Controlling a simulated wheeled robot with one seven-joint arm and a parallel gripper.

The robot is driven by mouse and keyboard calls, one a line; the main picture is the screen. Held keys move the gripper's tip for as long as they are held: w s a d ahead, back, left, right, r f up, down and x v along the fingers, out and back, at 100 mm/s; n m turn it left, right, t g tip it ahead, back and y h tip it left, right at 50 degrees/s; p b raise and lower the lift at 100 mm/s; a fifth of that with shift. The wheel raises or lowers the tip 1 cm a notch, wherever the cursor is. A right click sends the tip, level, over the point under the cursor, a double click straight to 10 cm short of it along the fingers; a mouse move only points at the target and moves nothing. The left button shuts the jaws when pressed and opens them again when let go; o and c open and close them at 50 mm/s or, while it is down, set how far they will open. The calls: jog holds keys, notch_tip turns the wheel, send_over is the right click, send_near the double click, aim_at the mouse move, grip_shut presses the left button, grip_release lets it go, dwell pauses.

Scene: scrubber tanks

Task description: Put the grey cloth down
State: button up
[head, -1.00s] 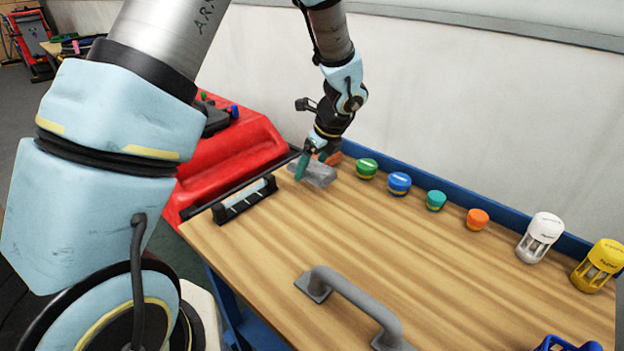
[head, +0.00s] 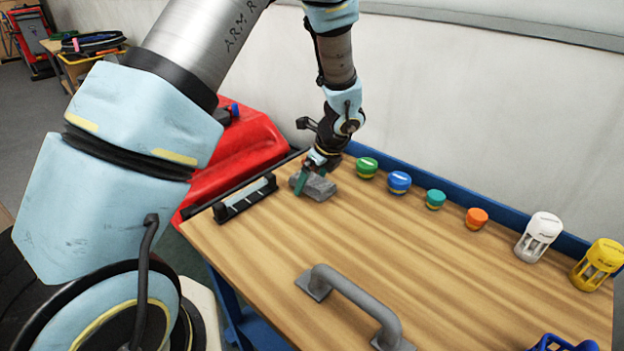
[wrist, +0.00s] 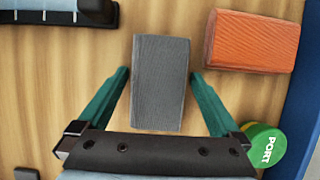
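The grey cloth (head: 319,188) is a folded block at the back left of the wooden table top, and it looks to lie flat on the wood. My gripper (wrist: 160,72) is low over it, with one green finger along each long side of the cloth (wrist: 160,95). In the wrist view a thin strip of wood shows between the left fingertip and the cloth; the right fingertip is very near its edge. The fingers look open around it. In the head view my gripper (head: 309,180) partly hides the cloth's left end.
An orange block (wrist: 252,41) and a green-lidded PORT jar (wrist: 264,145) are close to the right finger. A black rack (head: 245,200) stands left of the cloth. Several small jars line the back edge. A grey handle (head: 350,297) is at the front; the middle is clear.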

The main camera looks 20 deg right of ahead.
jog(key=b+v, duration=0.2)
jog(key=v, duration=1)
jog(key=s+a+r+n+g+h, duration=0.1)
jog(key=s+a+n, duration=0.1)
jog(key=a+n, duration=1.2)
jog(key=s+a+r+n+g+h, duration=0.1)
jog(key=s+a+n, duration=0.2)
jog(key=a+n, duration=1.2)
jog(key=a, duration=0.3)
jog(key=shift+n, duration=0.3)
